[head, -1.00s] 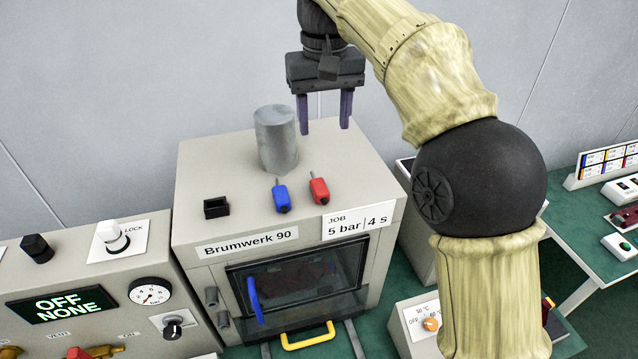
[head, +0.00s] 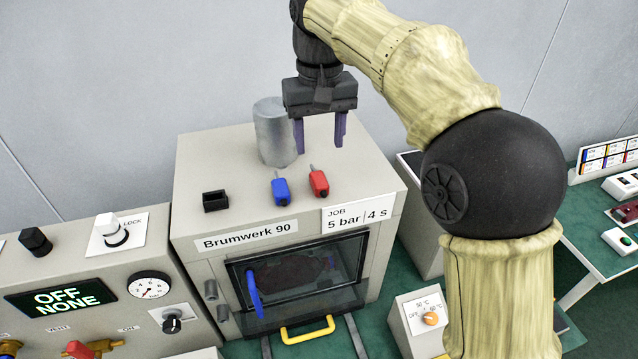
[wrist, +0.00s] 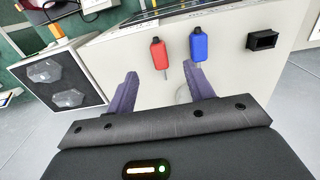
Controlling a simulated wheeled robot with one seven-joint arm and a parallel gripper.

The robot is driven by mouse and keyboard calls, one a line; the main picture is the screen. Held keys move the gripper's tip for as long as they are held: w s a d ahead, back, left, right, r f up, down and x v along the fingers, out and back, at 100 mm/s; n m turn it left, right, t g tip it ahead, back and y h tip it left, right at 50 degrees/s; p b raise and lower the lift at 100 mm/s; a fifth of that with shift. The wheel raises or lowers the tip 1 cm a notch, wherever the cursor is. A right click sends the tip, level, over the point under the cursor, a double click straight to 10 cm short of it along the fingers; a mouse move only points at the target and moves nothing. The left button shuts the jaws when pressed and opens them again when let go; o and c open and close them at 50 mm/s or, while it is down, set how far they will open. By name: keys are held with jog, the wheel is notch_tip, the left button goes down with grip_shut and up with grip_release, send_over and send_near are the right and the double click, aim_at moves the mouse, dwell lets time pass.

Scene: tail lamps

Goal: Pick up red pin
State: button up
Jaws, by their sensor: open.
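The red pin (head: 318,182) lies on top of the beige Brumwerk 90 machine (head: 365,170), near its front edge, with its thin metal tip pointing back. In the wrist view the red pin (wrist: 159,55) is beyond the fingertips, between their lines. A blue pin (head: 281,189) lies just left of it in the head view and shows to its right in the wrist view (wrist: 198,46). My gripper (head: 320,150) is open and empty, above the machine top and behind the red pin. Its two purple fingers (wrist: 160,82) are apart and touch neither pin.
A grey metal cylinder (head: 273,132) stands on the machine top, close left of my gripper. A small black open holder (head: 215,201) sits at left. The control panel (head: 100,275) is left of the machine. The front right of the machine top is clear.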

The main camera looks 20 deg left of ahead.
send_over(322, 184)
jog(key=shift+s+a+f+p, duration=0.1)
jog(key=shift+s+f+p, duration=0.1)
jog(key=shift+f, duration=1.35)
jog(key=shift+s+f+p, duration=0.1)
jog(key=shift+f+p, duration=0.05)
jog(key=shift+f, duration=1.35)
jog(key=shift+w+f+p, duration=0.15)
jog(key=shift+f+p, duration=0.5)
jog(key=shift+f, duration=0.65)
jog(key=shift+w+f+p, duration=0.1)
jog(key=shift+f+p, duration=0.5)
jog(key=shift+f, duration=0.7)
jog(key=shift+c, duration=0.4)
grip_shut()
jog(key=shift+r, duration=0.1)
notch_tip(322, 184, up, 10)
jog(key=b, duration=0.2)
